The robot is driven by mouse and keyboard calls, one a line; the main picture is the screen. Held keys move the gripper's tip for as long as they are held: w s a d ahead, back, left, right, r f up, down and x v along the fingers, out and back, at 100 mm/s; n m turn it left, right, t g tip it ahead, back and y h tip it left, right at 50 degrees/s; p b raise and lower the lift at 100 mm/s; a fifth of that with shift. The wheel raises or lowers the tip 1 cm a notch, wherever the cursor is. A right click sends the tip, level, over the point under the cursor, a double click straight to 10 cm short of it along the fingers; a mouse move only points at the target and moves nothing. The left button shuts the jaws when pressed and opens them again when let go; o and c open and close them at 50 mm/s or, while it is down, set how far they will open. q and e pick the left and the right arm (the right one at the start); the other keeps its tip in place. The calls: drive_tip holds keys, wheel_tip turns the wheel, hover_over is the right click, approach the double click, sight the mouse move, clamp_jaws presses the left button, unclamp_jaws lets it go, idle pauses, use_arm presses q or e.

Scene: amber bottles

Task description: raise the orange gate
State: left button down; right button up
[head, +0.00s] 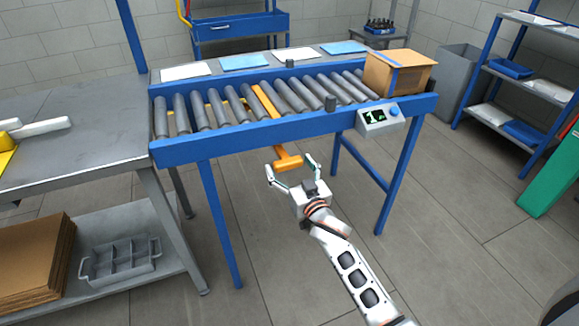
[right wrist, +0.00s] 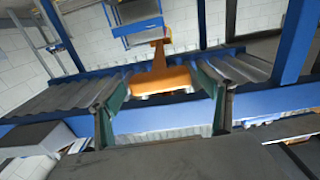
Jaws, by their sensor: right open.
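The orange gate (head: 266,102) lies across the grey rollers of the blue conveyor (head: 240,137). Its arm reaches over the front rail to an orange crossbar handle (head: 288,162). My right gripper (head: 291,172) is open just in front of the handle, with a finger on either side. In the right wrist view, the handle (right wrist: 160,80) sits between the open fingertips of my right gripper (right wrist: 160,100). I cannot tell whether the fingers touch it. My left gripper is not in view.
A cardboard box (head: 396,75) sits on the conveyor's right end. A control box (head: 379,119) hangs on the front rail. A grey workbench (head: 90,130) adjoins at left. A shelf (head: 515,75) and a green case (head: 553,172) stand at right. Floor in front is clear.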

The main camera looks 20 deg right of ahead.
drive_tip(key=c, duration=1.6)
drive_tip(key=shift+r, duration=0.35)
drive_tip(key=r+p, duration=0.2)
drive_tip(key=r, duration=0.1)
drive_tip(key=shift+w, duration=0.2)
drive_tip(key=shift+r+p, duration=0.5)
drive_tip(key=shift+r, duration=0.1)
drive_tip(key=shift+s+r+p, duration=0.15)
drive_tip(key=shift+r+p, duration=0.1)
drive_tip(key=shift+p, duration=0.05)
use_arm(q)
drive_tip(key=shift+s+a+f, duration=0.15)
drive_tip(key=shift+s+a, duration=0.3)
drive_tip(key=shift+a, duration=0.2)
use_arm(e)
drive_tip(key=shift+f, duration=0.2)
drive_tip(key=o, duration=1.6)
